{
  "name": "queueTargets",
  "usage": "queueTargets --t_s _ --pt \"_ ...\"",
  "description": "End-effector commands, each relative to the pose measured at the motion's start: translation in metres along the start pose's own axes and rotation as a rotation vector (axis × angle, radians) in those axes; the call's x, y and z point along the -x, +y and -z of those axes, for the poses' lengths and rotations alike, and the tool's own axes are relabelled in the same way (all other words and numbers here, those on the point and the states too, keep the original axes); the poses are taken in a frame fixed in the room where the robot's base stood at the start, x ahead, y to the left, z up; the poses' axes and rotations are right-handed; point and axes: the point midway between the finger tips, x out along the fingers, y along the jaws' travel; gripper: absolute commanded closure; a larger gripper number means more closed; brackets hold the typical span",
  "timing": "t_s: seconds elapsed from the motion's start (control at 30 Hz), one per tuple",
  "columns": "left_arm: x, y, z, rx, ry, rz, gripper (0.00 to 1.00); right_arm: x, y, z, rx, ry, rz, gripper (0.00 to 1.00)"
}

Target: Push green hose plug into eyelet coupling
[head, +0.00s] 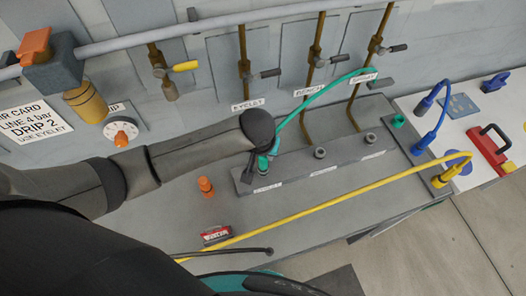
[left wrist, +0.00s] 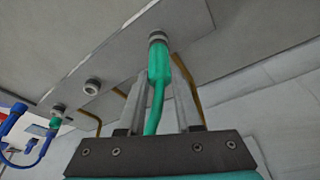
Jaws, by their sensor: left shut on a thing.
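In the head view my left gripper (head: 265,158) points down at the left end of the grey coupling block (head: 295,171). It is shut on the green hose plug (left wrist: 158,64), which stands between its two fingers in the left wrist view. The plug's end meets the ringed mouth of the eyelet coupling (left wrist: 157,37), in line with it; how deep it sits I cannot tell. In the head view the plug (head: 263,164) is partly hidden by the gripper. The green hose (head: 318,95) arches from it up to the right. My right gripper is not in view.
Two other couplings (head: 320,152) (head: 367,139) stand on the block. A yellow hose (head: 330,204) crosses the bench in front. An orange fitting (head: 206,187) and a red box (head: 216,235) stand nearer. A green socket (head: 398,121) and blue hose (head: 441,112) are at right.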

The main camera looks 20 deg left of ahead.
Motion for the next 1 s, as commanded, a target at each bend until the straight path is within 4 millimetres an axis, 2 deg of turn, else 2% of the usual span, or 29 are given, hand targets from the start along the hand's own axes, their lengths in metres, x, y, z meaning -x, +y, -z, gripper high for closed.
queueTargets --t_s 0.03,0.07,0.33,0.63,1.0 --pt "0.0 0.0 0.001 0.0 0.001 -0.001 1.0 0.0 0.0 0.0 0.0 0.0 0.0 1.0" --pt "0.001 0.0 0.001 0.0 0.001 -0.001 0.64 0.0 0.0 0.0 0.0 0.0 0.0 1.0" --pt "0.001 0.0 0.001 0.0 0.001 0.0 0.33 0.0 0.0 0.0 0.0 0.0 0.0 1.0" --pt "0.002 0.0 0.001 0.0 0.0 0.0 0.32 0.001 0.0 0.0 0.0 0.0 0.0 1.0" --pt "0.022 0.0 0.007 0.0 0.001 -0.001 0.32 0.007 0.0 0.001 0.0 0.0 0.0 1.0"
